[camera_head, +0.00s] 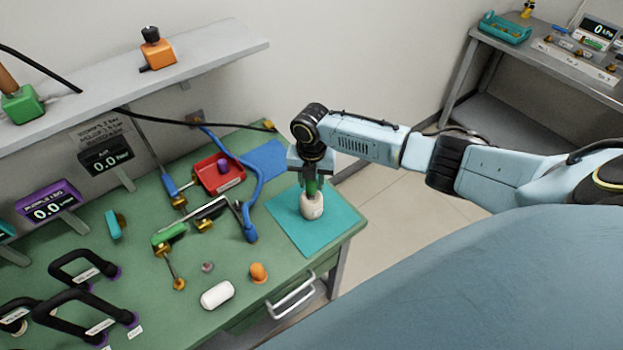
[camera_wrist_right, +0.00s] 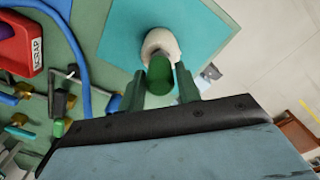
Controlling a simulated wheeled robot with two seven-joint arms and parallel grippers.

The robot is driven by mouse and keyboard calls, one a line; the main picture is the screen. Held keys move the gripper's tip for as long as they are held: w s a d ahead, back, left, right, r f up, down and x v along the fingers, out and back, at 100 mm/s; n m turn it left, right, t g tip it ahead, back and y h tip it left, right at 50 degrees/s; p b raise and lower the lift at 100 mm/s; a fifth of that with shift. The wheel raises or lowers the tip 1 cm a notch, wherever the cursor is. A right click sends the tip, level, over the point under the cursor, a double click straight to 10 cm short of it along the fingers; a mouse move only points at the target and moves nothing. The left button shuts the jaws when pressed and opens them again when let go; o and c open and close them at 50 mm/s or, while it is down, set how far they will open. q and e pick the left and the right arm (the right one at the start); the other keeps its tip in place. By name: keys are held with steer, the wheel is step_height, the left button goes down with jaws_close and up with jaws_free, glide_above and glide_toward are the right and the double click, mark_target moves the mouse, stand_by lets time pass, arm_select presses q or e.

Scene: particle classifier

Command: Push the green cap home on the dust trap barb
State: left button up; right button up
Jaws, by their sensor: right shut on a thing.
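The dust trap (camera_head: 312,206), a cream rounded pot, stands on the teal mat (camera_head: 290,232) at the right end of the green bench. My right gripper (camera_head: 312,187) points down over it and is shut on the green cap. In the right wrist view the green cap (camera_wrist_right: 160,75) sits between the two green fingers of the right gripper (camera_wrist_right: 161,88), with the cream rim of the dust trap (camera_wrist_right: 158,42) just behind it. The cap hides the barb, so I cannot tell how far it sits on it. My left gripper is not in view.
A red tray (camera_head: 207,184) with a purple piece and a blue hose (camera_head: 256,185) lie left of the mat. A white cylinder (camera_head: 217,295) and an orange knob (camera_head: 258,272) are near the front edge. Black handles (camera_head: 85,268) fill the left. A shelf (camera_head: 215,48) overhangs the back.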

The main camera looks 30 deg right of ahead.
steer(key=shift+f+b, duration=0.45)
steer(key=shift+f, duration=0.25)
steer(key=o, duration=1.1)
steer(key=shift+c, duration=0.2)
steer(key=shift+r, duration=0.1)
step_height(320, 180, up, 13)
steer(key=shift+r, duration=0.15)
